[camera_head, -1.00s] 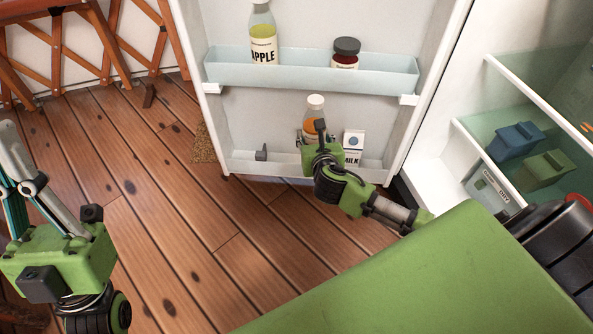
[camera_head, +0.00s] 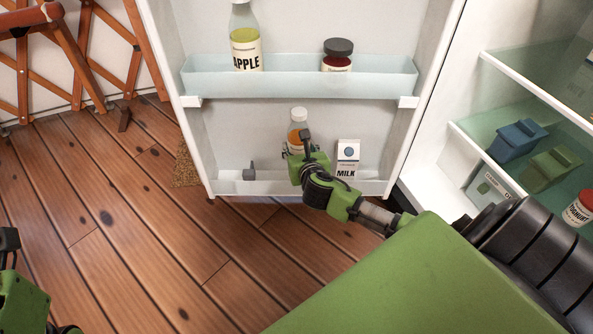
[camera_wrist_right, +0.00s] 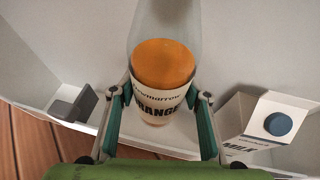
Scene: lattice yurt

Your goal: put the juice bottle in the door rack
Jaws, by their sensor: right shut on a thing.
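The juice bottle (camera_head: 297,127) has a white cap and orange contents, and stands about upright at the lower door rack (camera_head: 225,187), left of the milk carton. In the right wrist view the bottle (camera_wrist_right: 163,66) shows its orange juice and an "ORANGE" label. My right gripper (camera_wrist_right: 160,95) is shut on it, with a finger on each side. Its base appears within the rack, but I cannot tell whether it touches the floor. My right gripper (camera_head: 300,150) hides its lower part in the head view. My left gripper (camera_head: 12,290) is cut off at the left edge; its fingers cannot be made out.
A milk carton (camera_head: 347,158) stands right of the bottle, and a small grey block (camera_head: 250,172) sits left in the same rack. The upper rack (camera_head: 290,80) holds an apple bottle (camera_head: 245,45) and a dark-lidded jar (camera_head: 337,55). Fridge shelves (camera_head: 470,150) stand at right.

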